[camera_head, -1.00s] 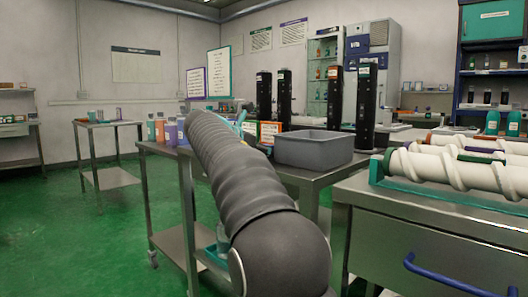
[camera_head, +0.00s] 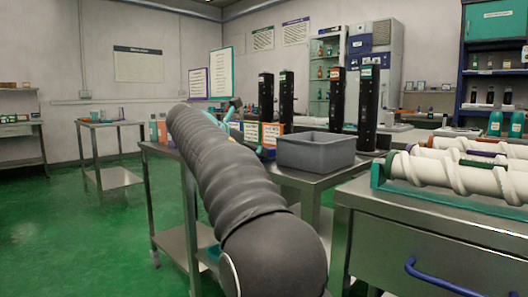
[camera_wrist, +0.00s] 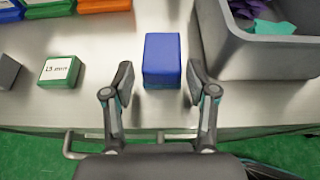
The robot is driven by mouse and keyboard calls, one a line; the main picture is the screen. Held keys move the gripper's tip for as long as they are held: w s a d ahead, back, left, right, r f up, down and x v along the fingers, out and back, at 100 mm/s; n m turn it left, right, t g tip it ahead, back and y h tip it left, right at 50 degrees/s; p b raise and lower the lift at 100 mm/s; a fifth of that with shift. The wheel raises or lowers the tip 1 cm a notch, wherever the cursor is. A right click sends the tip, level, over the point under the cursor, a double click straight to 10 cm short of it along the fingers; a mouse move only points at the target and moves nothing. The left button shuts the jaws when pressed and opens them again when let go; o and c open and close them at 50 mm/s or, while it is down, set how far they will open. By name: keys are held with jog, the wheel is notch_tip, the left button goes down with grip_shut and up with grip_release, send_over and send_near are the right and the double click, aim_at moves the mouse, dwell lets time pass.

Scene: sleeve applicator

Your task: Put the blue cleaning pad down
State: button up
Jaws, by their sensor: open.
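The blue cleaning pad (camera_wrist: 162,61) is a small blue block on the steel table, in the upper middle of the wrist view. My gripper (camera_wrist: 160,80) is open, with one finger on each side of the pad's near end. A gap shows between the left finger and the pad, and a smaller one on the right. The pad appears to rest on the table top. In the head view my own arm covers the near part of the table and the pad does not show there.
A grey bin (camera_wrist: 265,50) with purple and teal cloths stands close to my right finger; it also shows in the head view (camera_head: 315,152). A green block with a white label (camera_wrist: 60,72) lies left of the gripper.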

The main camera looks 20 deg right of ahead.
jog(key=p+v, duration=0.1)
jog(key=v, duration=0.6)
jog(key=shift+s+r+p, duration=0.2)
jog(key=shift+r+p, duration=0.1)
jog(key=shift+r, duration=0.1)
jog(key=s+a+f+m+y, duration=0.3)
jog(key=s+f+m, duration=0.4)
jog(key=s+f, duration=0.3)
jog(key=s+a+f+m+y, duration=0.3)
jog(key=s+f+m+y, duration=0.2)
jog(key=s+f, duration=0.6)
jog(key=s+a+f+m+t+y, duration=0.1)
jog(key=s+a+f+m+y, duration=0.2)
jog(key=s+f+m, duration=0.7)
jog(key=s+y, duration=0.1)
jog(key=s, duration=0.2)
jog(key=shift+s+a+f+y, duration=0.2)
jog(key=shift+f+y, duration=0.1)
jog(key=shift+f, duration=0.1)
jog(key=shift+r, duration=0.1)
notch_tip(320, 180, up, 6)
jog(key=p, duration=0.6)
jog(key=shift+r+p, duration=0.25)
jog(key=shift+p, duration=0.1)
